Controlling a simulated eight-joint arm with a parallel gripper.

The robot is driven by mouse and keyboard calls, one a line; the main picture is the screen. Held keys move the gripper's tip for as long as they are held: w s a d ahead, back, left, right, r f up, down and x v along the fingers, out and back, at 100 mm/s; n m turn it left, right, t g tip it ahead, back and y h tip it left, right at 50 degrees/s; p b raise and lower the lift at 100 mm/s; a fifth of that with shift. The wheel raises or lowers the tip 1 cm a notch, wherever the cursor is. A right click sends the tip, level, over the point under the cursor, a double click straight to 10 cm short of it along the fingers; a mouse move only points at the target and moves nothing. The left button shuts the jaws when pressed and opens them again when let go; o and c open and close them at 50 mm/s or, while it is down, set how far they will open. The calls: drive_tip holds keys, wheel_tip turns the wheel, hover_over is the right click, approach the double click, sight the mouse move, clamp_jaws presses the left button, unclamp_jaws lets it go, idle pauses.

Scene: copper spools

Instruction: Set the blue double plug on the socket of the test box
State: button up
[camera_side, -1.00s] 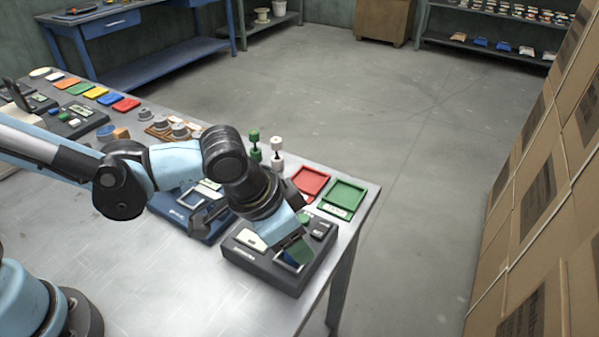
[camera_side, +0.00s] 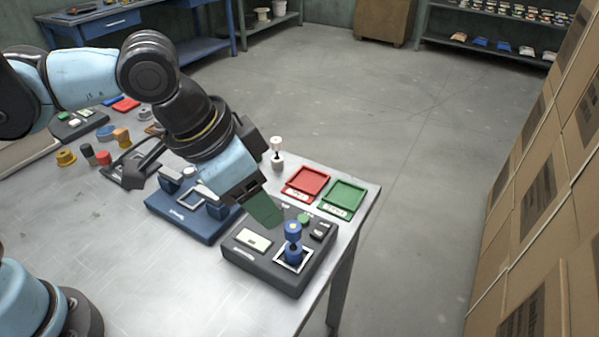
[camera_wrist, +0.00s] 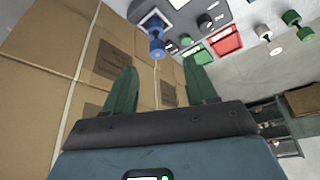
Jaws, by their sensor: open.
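The blue double plug (camera_side: 293,245) stands upright in the white-framed socket of the dark grey test box (camera_side: 248,266) near the table's front right. Its lower end sits inside the frame; how deep it is seated I cannot tell. In the wrist view the plug (camera_wrist: 156,42) shows beyond my fingertips, clear of both. My gripper (camera_wrist: 161,80) is open and empty, its two green fingers spread apart. In the side view one green finger of my gripper (camera_side: 264,209) shows above and to the left of the plug, apart from it.
A blue fixture (camera_side: 185,222) stands left of the test box. A red tray (camera_side: 306,183) and a green tray (camera_side: 342,197) lie behind it. A white double plug (camera_side: 276,152) stands beyond my gripper. Stacked cartons (camera_side: 530,220) rise at the right. The table's front left is bare.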

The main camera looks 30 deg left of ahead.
drive_tip(key=a+f+n+t+y, duration=0.1)
drive_tip(key=a+f+n, duration=0.1)
drive_tip(key=a, duration=0.8)
drive_tip(key=w+a+f+n+t+y, duration=0.1)
drive_tip(key=a+n, duration=0.3)
drive_tip(key=a, duration=0.7)
drive_tip(key=shift+f+t, duration=0.35)
drive_tip(key=shift+t, duration=0.25)
